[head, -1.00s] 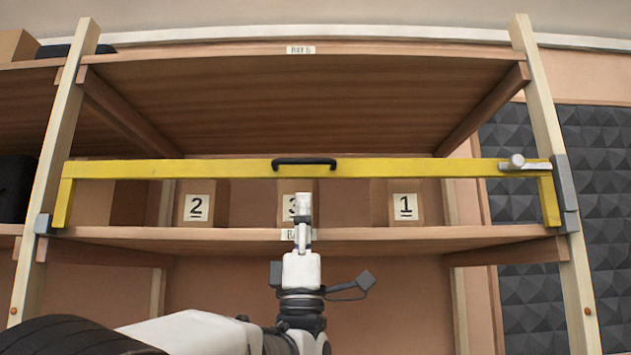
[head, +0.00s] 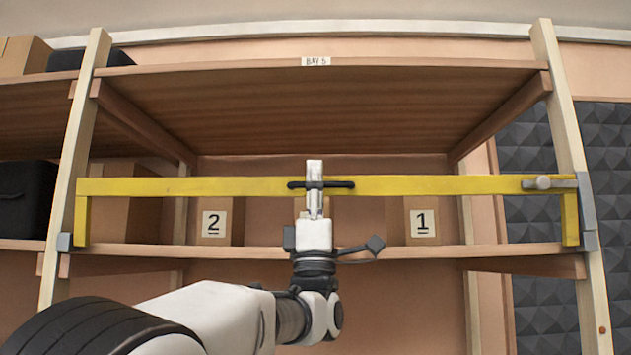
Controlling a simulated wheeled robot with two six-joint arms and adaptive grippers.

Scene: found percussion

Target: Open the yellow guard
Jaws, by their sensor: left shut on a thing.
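The yellow guard (head: 430,185) is a long bar across the front of the shelf bay, with a short leg down at each end. A black handle (head: 343,184) sits at its middle. A grey latch with a round knob (head: 543,182) is at its right end, against the right post. My left gripper (head: 315,175) is shut on the black handle, with its fingers covering the handle's middle. My right gripper is not in view.
Boxes labelled 2 (head: 217,224) and 1 (head: 421,222) stand on the shelf behind the guard. My left arm hides most of another box between them. Wooden posts (head: 72,190) flank the bay. Dark foam panels (head: 540,240) line the wall at right.

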